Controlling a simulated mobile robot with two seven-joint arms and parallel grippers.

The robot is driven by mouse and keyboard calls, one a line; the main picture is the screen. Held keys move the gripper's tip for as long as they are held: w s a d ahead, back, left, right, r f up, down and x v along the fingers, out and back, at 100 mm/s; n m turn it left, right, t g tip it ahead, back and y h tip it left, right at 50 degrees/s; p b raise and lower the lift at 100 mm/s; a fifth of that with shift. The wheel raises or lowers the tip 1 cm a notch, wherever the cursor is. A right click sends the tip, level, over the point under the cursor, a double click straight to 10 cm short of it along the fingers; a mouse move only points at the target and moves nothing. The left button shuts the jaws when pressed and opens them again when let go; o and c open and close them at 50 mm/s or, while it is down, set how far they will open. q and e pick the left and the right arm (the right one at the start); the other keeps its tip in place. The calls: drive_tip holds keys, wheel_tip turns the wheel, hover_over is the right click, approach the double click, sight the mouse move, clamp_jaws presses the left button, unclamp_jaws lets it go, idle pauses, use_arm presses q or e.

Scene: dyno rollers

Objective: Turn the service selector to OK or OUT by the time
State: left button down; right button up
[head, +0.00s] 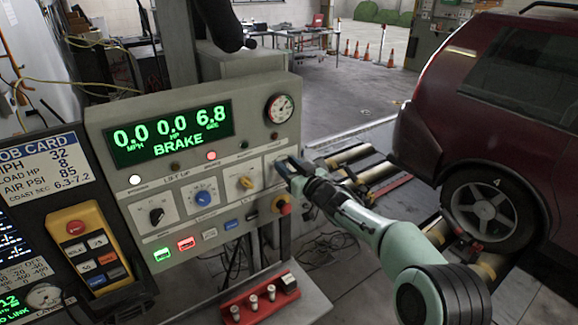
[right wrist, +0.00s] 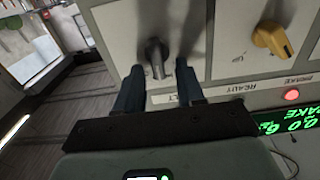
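The service selector is most likely the dark grey knob (right wrist: 155,56) at the panel's right end; its label is only partly readable. In the right wrist view it lies between my right gripper's fingers (right wrist: 158,80), with gaps showing beside it. The right gripper (head: 284,166) looks open and hides this knob in the head view. The console (head: 110,164) has a green display (head: 170,130) reading 0.0 MPH, 0.0 HP, 6.8 SEC and BRAKE. A job card (head: 38,172) lists coast sec 6.3-7.2. My left gripper is out of view.
A yellow knob (head: 246,183), blue knob (head: 203,198) and black knob (head: 157,216) sit left of my gripper. A red mushroom button (head: 283,206) is below it. A red tray (head: 262,309) lies beneath. A dark red car (head: 480,95) stands at right on rollers.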

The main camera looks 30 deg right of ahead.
clamp_jaws()
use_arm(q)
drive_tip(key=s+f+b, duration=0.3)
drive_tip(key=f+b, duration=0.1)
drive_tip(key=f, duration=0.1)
use_arm(e)
drive_tip(key=shift+s+a+f+n, duration=0.1)
drive_tip(key=shift+a+n, duration=0.1)
drive_tip(key=shift+n, duration=1.15)
drive_tip(key=shift+w+a+f+n, duration=0.1)
drive_tip(key=shift+a+n, duration=0.1)
drive_tip(key=shift+n, duration=1.1)
drive_tip(key=shift+s+a+f+n, duration=0.1)
drive_tip(key=shift+a+n, duration=0.1)
drive_tip(key=shift+n, duration=1.15)
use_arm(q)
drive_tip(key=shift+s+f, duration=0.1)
use_arm(e)
unclamp_jaws()
drive_tip(key=shift+s, duration=0.1)
